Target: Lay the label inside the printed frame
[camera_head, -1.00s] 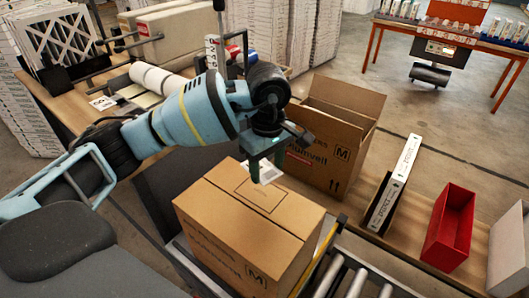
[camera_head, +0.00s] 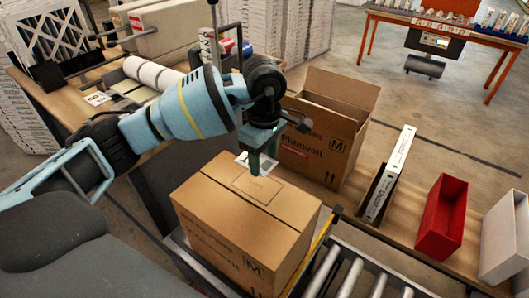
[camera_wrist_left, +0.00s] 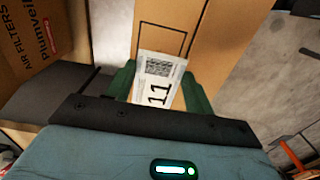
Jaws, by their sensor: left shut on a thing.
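A white label (camera_wrist_left: 158,80) with a barcode and large black digits sits between the green fingers of my left gripper (camera_wrist_left: 158,90). The gripper is shut on it. In the head view my left gripper (camera_head: 259,160) is over the closed cardboard box, and part of the label (camera_head: 242,160) shows at the left of the fingers. The printed frame (camera_head: 258,187) is a thin dark outline on the box top (camera_head: 215,183). In the wrist view the label hides part of the frame (camera_wrist_left: 178,26). Whether the label touches the box is unclear. My right gripper is not in view.
An open cardboard box (camera_head: 325,140) stands right behind the closed one. A white binder-like item (camera_head: 390,175), a red bin (camera_head: 442,218) and a white bin (camera_head: 503,240) stand on the right. Rollers (camera_head: 350,280) lie in front. A workbench with white rolls (camera_head: 152,75) is at left.

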